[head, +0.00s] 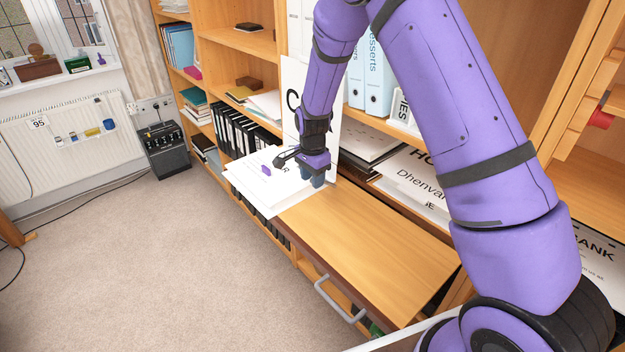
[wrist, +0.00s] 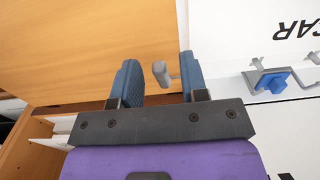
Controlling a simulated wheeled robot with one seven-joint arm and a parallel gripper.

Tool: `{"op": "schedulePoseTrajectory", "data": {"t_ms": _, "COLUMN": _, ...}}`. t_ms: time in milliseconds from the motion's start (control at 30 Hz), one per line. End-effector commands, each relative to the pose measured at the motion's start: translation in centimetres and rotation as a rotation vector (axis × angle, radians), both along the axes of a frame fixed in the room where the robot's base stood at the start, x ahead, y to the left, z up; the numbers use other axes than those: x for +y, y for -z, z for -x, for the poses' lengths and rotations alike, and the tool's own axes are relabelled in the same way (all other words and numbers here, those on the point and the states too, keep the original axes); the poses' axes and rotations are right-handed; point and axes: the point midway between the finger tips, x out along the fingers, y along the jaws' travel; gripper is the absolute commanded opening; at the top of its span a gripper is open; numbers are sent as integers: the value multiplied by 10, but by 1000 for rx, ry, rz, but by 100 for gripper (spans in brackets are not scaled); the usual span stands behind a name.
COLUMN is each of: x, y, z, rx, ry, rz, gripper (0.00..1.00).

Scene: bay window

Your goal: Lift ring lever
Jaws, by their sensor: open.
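A small grey lever-like piece with a rounded end (wrist: 160,73) shows in the wrist view between my two blue fingers, with gaps visible at both sides. I take it for the ring lever; its base is hidden. My gripper (head: 312,181) is open and points down at the right edge of the white sheets or open folder (head: 250,193) on the wooden surface. The gripper hides the lever in the head view. My open gripper (wrist: 159,80) holds nothing. A grey bracket with a blue part (wrist: 274,81) sits on the white surface at right.
A bare wooden top (head: 365,248) lies right of the gripper, with a grey handle (head: 338,300) on its front. An upright white card (head: 330,150) stands close behind the gripper. Shelves with binders (head: 238,134) line the back. The carpet (head: 170,270) at left is clear.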

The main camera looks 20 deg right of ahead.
Motion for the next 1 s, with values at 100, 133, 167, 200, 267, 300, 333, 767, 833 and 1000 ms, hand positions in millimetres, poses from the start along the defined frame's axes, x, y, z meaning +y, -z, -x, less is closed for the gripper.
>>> {"op": "schedulePoseTrajectory", "data": {"t_ms": 100, "x": 0, "y": 7, "z": 0, "rx": 0, "ry": 0, "rz": 0, "gripper": 40}}
{"op": "schedulePoseTrajectory", "data": {"t_ms": 133, "x": 0, "y": 8, "z": 0, "rx": 0, "ry": 0, "rz": 0, "gripper": 40}}
{"op": "schedulePoseTrajectory", "data": {"t_ms": 167, "x": 0, "y": 8, "z": 0, "rx": 0, "ry": 0, "rz": 0, "gripper": 40}}
{"op": "schedulePoseTrajectory", "data": {"t_ms": 200, "x": 0, "y": 9, "z": 0, "rx": 0, "ry": 0, "rz": 0, "gripper": 40}}
{"op": "schedulePoseTrajectory", "data": {"t_ms": 267, "x": 0, "y": 9, "z": 0, "rx": 0, "ry": 0, "rz": 0, "gripper": 40}}
{"op": "schedulePoseTrajectory", "data": {"t_ms": 300, "x": 0, "y": 9, "z": 0, "rx": 0, "ry": 0, "rz": 0, "gripper": 40}}
{"op": "schedulePoseTrajectory", "data": {"t_ms": 333, "x": 0, "y": 9, "z": 0, "rx": 0, "ry": 0, "rz": 0, "gripper": 40}}
{"op": "schedulePoseTrajectory", "data": {"t_ms": 767, "x": 0, "y": 9, "z": 0, "rx": 0, "ry": 0, "rz": 0, "gripper": 0}}
{"op": "schedulePoseTrajectory", "data": {"t_ms": 833, "x": -1, "y": 9, "z": 0, "rx": 2, "ry": 1, "rz": -5, "gripper": 0}}
{"op": "schedulePoseTrajectory", "data": {"t_ms": 1000, "x": -7, "y": 4, "z": -2, "rx": 23, "ry": 5, "rz": -50, "gripper": 0}}
